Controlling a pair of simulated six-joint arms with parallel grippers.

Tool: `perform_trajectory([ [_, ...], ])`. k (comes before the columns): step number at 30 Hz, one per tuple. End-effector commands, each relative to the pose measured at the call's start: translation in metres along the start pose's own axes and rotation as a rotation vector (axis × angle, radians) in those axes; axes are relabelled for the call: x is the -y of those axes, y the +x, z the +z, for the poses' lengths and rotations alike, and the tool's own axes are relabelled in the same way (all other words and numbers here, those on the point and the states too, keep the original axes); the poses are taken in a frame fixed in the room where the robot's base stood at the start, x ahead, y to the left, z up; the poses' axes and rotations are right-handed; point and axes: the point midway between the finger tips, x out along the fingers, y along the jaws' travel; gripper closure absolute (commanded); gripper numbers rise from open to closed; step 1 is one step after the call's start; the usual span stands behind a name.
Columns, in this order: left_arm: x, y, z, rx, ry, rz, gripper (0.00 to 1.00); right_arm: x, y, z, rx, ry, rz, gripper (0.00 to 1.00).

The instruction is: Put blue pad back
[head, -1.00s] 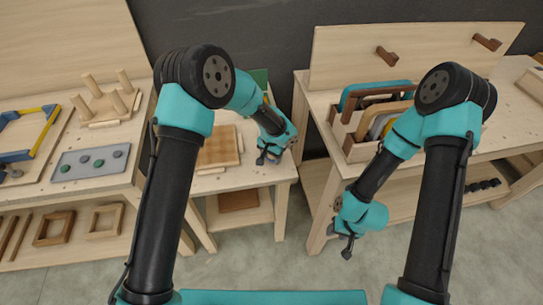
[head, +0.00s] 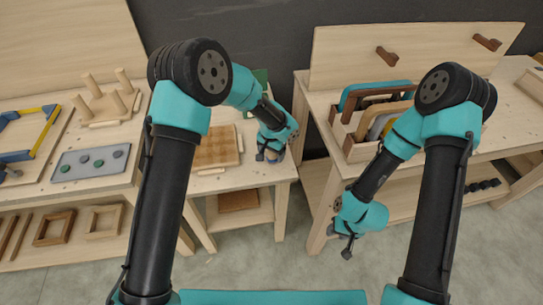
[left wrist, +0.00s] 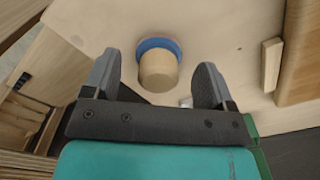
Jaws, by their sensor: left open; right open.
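The blue pad (left wrist: 158,46) is a round blue disc with a pinkish rim, lying on the small wooden table. A pale wooden knob (left wrist: 158,72) stands on it, seen from above in the left wrist view. My left gripper (left wrist: 160,78) is open, with one finger on each side of the knob and a gap on both sides. In the head view my left gripper (head: 268,155) is low over the right side of the small table, and mostly hides the pad. My right gripper (head: 347,249) is open and empty, hanging in front of the right workbench.
A checkered wooden board (head: 217,150) lies left of my left gripper on the small table (head: 240,178). The left bench holds a grey tray (head: 90,162) and a pegged wooden piece (head: 105,103). A wooden rack (head: 352,148) with upright panels stands on the right bench.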

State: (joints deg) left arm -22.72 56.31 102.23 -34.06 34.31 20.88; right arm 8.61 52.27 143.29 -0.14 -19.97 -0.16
Motion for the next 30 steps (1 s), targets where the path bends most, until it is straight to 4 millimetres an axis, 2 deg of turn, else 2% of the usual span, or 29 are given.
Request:
perform_trajectory([
  [9,0.0,-0.061,-0.001,-0.005,-0.002,-0.001,0.22,0.0,0.0,0.0,0.0,0.0,0.0,0.57],
  [15,0.0,-0.089,0.0,-0.002,0.0,-0.001,0.22,0.0,0.0,0.0,0.0,0.0,0.0,0.57],
  [21,0.0,-0.098,0.0,0.0,0.0,0.0,0.22,0.0,0.0,0.0,0.0,0.0,0.0,0.57],
  [30,0.0,-0.098,0.0,0.0,0.0,0.0,0.22,0.0,0.0,0.0,0.0,0.0,0.0,0.57],
])
